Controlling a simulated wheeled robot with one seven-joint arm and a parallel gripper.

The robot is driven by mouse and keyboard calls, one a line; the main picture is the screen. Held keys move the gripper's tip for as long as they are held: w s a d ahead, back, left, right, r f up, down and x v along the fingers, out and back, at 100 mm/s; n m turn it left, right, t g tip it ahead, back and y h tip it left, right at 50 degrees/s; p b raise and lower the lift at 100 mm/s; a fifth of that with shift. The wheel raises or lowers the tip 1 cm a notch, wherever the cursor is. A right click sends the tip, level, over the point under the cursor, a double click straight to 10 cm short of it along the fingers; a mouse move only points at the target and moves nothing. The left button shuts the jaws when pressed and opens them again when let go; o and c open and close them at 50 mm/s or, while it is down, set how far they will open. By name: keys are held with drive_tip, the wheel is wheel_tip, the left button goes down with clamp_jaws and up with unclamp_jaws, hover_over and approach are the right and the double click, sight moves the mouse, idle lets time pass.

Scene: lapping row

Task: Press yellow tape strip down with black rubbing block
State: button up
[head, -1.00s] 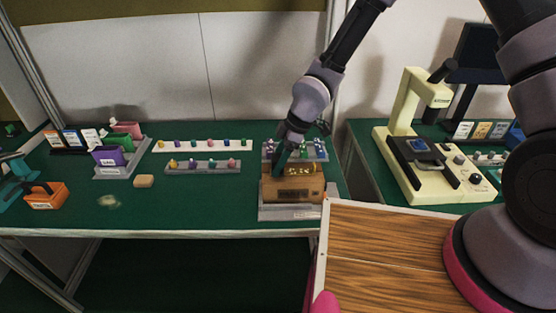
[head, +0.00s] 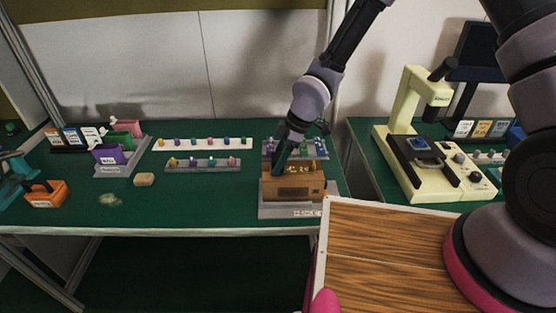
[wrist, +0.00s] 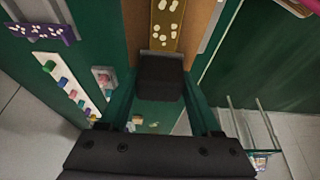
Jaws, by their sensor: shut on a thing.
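The yellow tape strip (wrist: 167,24) lies along the top of a brown wooden block and carries several pale spots. It shows small in the head view (head: 306,167), partly hidden by my arm. The black rubbing block (wrist: 160,77) is held between my green fingers, at the near end of the strip in the wrist view. My gripper (wrist: 158,92) is shut on it. In the head view my gripper (head: 281,160) is at the left end of the wooden block (head: 293,188). I cannot tell whether the rubbing block touches the strip.
The wooden block stands on a grey base (head: 291,212) at the bench's right front. Racks of coloured pegs (head: 203,164) stand to the left, with a tan block (head: 144,180) and an orange bin (head: 45,194) farther left. A cream microscope-like machine (head: 405,150) stands right.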

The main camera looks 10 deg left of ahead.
drive_tip(key=shift+r, duration=3.5)
drive_tip(key=shift+d, duration=0.1)
